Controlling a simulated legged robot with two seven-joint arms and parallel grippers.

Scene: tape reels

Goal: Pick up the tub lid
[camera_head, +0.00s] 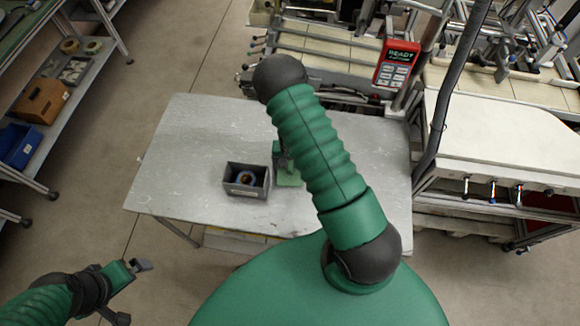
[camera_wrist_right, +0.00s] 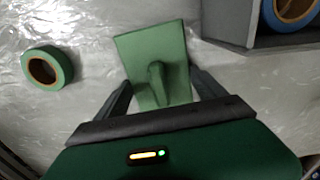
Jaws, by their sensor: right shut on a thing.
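The tub lid is a flat green plate (camera_wrist_right: 150,48) with a raised knob-like handle, seen between my right fingers in the right wrist view. In the head view, part of the lid (camera_head: 290,181) shows at the table's middle, just right of the grey tub (camera_head: 231,186). My right gripper (camera_wrist_right: 161,88) is shut on the lid. In the head view it is mostly hidden behind my arm. I cannot tell whether the lid touches the table. My left gripper (camera_head: 134,290) is open and empty, at the lower left, off the table.
The tub holds a blue tape reel (camera_head: 245,177). A green tape reel (camera_wrist_right: 65,59) lies on the metal table (camera_head: 190,130), left of the lid in the wrist view. A red handheld device (camera_head: 397,62) stands beyond the table. The table's left part is clear.

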